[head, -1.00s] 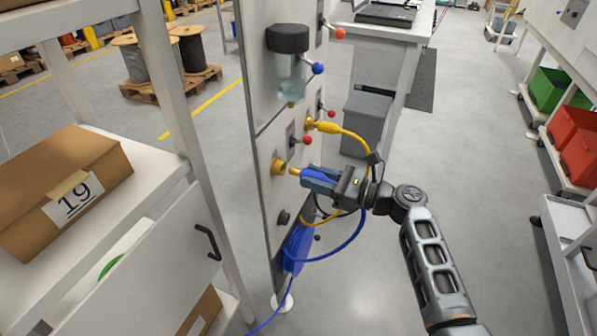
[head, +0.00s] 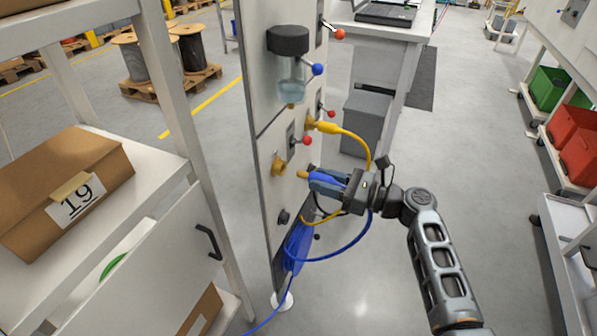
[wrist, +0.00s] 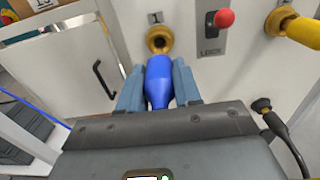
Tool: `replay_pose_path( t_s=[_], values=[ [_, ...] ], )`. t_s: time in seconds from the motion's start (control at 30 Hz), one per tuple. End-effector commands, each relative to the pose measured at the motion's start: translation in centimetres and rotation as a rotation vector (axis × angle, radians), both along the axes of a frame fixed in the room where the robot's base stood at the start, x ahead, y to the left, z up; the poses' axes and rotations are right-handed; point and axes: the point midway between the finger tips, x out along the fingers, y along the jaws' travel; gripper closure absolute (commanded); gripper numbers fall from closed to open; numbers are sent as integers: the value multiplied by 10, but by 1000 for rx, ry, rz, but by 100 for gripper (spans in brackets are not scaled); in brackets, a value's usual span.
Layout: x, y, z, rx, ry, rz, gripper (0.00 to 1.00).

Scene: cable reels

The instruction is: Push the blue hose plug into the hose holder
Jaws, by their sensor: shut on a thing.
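My gripper (head: 322,182) is shut on the blue hose plug (wrist: 159,82), with a finger on each side of it in the wrist view. The plug's brass tip (head: 302,175) points left at the panel in the head view. The hose holder (head: 279,166) is a brass socket on the panel, and it also shows in the wrist view (wrist: 159,40), just beyond the plug. In the head view a gap separates the plug's tip from the socket. The blue hose (head: 345,244) hangs in a loop below my gripper.
A yellow hose plug (head: 325,127) sits in another socket above right. A red-knobbed lever (head: 305,140) sticks out between the sockets. A blue-knobbed lever (head: 317,69) is higher up. A shelf with a cardboard box (head: 65,190) stands to the left.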

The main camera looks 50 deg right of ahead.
Motion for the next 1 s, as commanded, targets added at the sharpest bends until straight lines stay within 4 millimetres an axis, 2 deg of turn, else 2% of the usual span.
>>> replay_pose_path(
  t_s=[0.6,1.0],
  values=[
    [-42,-15,2,1,0,-1,100],
    [-47,-17,0,0,-1,-1,100]
  ],
)
